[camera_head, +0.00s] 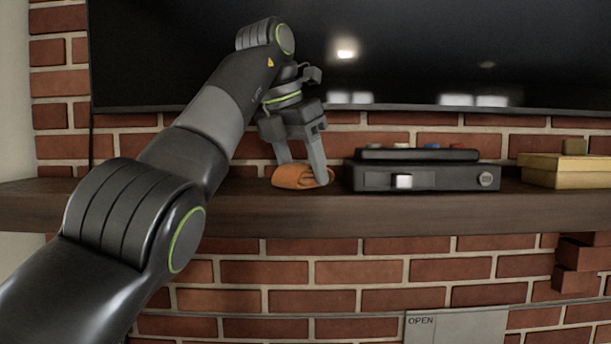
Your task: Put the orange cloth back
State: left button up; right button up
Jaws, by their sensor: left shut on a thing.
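The orange cloth (294,177) is a small rolled or folded bundle on the dark wooden mantel shelf (420,212). My left gripper (304,174) comes down from above with its fingers around the cloth and is shut on it. The cloth is at shelf height and looks to be touching the shelf. Part of it is hidden behind the fingers. My right gripper is not in view.
A black box-shaped device (440,178) with a thinner one on top stands just right of the cloth. Yellow boxes (560,178) are at the far right. A dark screen (420,55) hangs on the brick wall above. Below is a panel marked OPEN (456,328).

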pick_arm(q)
jog(key=shift+w, duration=0.15)
jog(key=shift+a+f, duration=0.15)
jog(key=o, duration=0.8)
jog(key=shift+s, duration=0.35)
jog(key=shift+o, duration=0.4)
jog(key=shift+w, duration=0.2)
jog(key=shift+r, duration=0.3)
jog(key=p+v, duration=0.5)
jog(key=v, duration=0.7)
